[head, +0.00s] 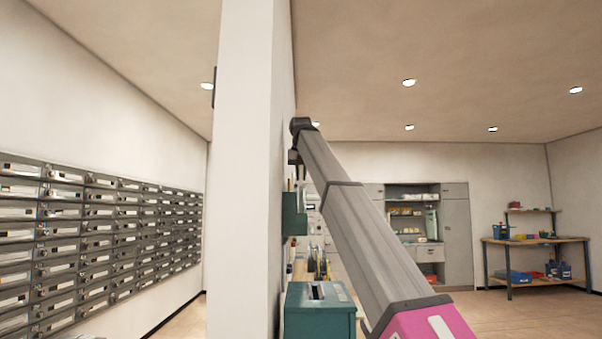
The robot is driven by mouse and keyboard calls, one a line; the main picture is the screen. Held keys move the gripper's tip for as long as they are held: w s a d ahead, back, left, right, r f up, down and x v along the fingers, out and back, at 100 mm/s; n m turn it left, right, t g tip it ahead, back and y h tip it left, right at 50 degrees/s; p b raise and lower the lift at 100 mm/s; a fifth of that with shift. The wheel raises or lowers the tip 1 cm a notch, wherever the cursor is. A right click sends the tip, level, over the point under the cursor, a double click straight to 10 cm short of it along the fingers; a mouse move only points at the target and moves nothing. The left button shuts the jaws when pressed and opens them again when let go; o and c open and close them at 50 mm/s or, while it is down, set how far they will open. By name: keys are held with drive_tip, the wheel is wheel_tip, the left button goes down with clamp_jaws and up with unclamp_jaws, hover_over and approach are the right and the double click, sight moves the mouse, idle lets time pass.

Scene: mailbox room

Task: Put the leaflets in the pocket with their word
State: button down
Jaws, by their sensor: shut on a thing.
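My arm reaches up and away from the lower right, and my gripper (293,158) points down at its far end, close to the white wall. It is small and partly hidden by the arm. It is shut on a narrow pale thing (301,172) that looks like the leaflets; no word on it can be read. Just below is a green wall pocket (294,217) with pale paper edges at its top. I cannot tell whether the held leaflets are inside it or above it. No word on the pocket is readable.
A green box with a top slot (320,312) stands below, near a counter with upright items (318,265). The wall end (241,180) divides the view. Grey mailboxes (90,235) line the left. A grey cabinet (455,235) and workbench (535,255) stand behind; floor between is clear.

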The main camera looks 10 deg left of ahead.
idle(0.4)
drive_tip(key=c, duration=1.1)
unclamp_jaws()
drive_tip(key=shift+r, duration=0.15)
drive_tip(key=v, duration=1)
drive_tip(key=shift+s+r, duration=0.15)
drive_tip(key=shift+s, duration=0.1)
